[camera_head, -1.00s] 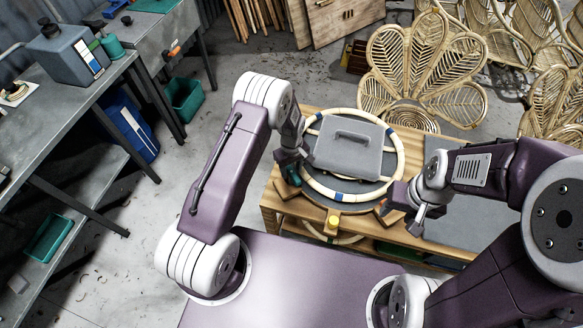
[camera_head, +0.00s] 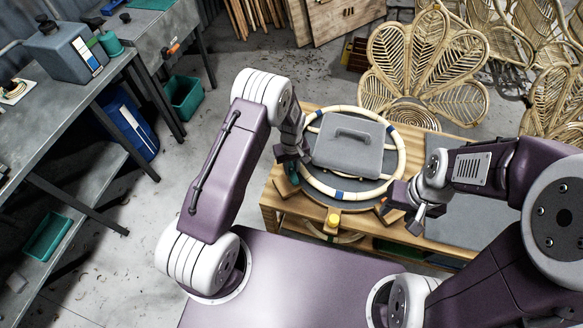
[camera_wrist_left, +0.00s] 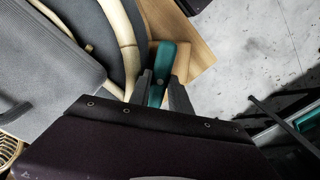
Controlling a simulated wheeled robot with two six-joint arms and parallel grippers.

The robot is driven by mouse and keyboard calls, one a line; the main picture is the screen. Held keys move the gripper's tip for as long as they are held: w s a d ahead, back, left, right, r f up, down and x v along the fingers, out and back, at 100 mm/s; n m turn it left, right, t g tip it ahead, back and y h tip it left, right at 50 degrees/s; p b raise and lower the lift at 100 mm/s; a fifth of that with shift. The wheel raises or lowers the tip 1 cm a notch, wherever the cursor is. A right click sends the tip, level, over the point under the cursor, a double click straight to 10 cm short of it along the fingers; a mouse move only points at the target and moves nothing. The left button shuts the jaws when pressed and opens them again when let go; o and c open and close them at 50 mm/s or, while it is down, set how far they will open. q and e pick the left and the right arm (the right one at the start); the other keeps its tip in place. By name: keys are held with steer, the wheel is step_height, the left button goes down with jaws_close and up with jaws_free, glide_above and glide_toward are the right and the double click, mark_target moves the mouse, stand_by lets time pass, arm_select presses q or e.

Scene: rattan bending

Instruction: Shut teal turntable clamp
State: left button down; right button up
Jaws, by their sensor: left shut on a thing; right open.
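The teal clamp (camera_head: 293,173) is at the left edge of the round turntable on the wooden bench. Its teal lever (camera_wrist_left: 160,72) shows in the left wrist view between the two dark fingers. My left gripper (camera_head: 291,160) is shut on this lever; in the left wrist view the fingers (camera_wrist_left: 161,92) stand on either side of it. The turntable (camera_head: 340,200) carries a pale rattan ring (camera_head: 402,152) and a grey block with a handle (camera_head: 347,146). My right gripper (camera_head: 414,212) is open and empty beside the turntable's right front edge.
A yellow knob (camera_head: 333,220) is at the turntable's front. The wooden bench (camera_head: 272,208) has a grey mat at right. Rattan chairs (camera_head: 425,65) stand behind.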

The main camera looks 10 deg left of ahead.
arm_select(q)
steer(key=m+b, duration=0.1)
steer(key=m, duration=0.3)
steer(key=shift+m, duration=0.3)
steer(key=m+b, duration=0.1)
steer(key=m, duration=0.2)
steer(key=shift+w+m, duration=0.1)
steer(key=shift+m, duration=0.2)
steer(key=m+b, duration=0.1)
steer(key=m, duration=0.2)
steer(key=shift+m, duration=0.3)
steer(key=shift+r+m, duration=0.1)
steer(key=shift+m, duration=1.7)
steer(key=c, duration=1.3)
jaws_free()
steer(key=shift+o, duration=0.5)
step_height(320, 180, up, 9)
steer(key=b, duration=0.2)
